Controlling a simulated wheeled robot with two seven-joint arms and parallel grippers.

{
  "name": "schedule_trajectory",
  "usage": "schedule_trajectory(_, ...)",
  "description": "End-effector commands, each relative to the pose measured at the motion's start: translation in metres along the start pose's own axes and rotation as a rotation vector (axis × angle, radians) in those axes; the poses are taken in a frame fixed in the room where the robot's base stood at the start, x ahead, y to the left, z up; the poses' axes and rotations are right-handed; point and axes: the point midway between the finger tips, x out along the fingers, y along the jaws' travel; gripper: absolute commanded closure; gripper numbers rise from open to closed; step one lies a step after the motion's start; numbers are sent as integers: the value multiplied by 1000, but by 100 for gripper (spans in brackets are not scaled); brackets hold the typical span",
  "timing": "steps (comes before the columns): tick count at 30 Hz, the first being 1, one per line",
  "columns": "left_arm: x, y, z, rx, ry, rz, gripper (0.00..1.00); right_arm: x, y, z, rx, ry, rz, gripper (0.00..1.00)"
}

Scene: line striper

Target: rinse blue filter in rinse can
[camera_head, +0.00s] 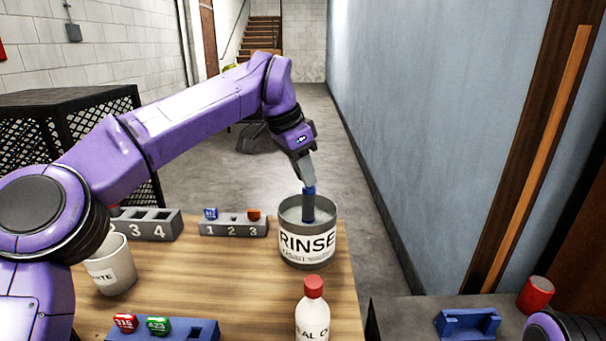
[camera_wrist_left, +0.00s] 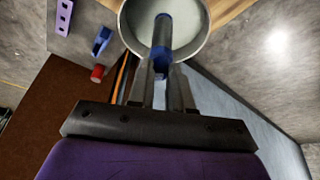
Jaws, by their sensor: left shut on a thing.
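The rinse can (camera_head: 307,246), a grey can with a white RINSE label, stands on the wooden table near its far right edge. My left gripper (camera_head: 307,183) is above the can's mouth and shut on the blue filter (camera_head: 308,206). The filter has a blue top and a darker body, and its lower part is inside the can. In the left wrist view, the filter (camera_wrist_left: 162,35) lies between the fingertips (camera_wrist_left: 162,68), inside the round rim of the can (camera_wrist_left: 203,42). I cannot tell whether it touches the can's bottom. My right gripper is not in view.
A numbered grey rack (camera_head: 234,228) holds a blue and an orange-red piece left of the can. A white cup (camera_head: 110,265), a red-capped bottle (camera_head: 312,312) and a blue rack (camera_head: 190,330) also stand on the table. A blue tray (camera_head: 467,323) and red can (camera_head: 535,294) are at right.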

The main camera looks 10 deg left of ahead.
Motion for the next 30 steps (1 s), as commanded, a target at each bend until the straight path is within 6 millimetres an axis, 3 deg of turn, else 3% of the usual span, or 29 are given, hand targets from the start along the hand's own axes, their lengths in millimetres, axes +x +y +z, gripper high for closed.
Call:
schedule_trajectory(1,-13,0,-5,-1,1,0,100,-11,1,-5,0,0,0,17)
schedule_trajectory(15,-73,0,-27,0,0,-1,100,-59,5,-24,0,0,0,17)
schedule_trajectory(30,-74,0,-27,0,0,-1,100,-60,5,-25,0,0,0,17)
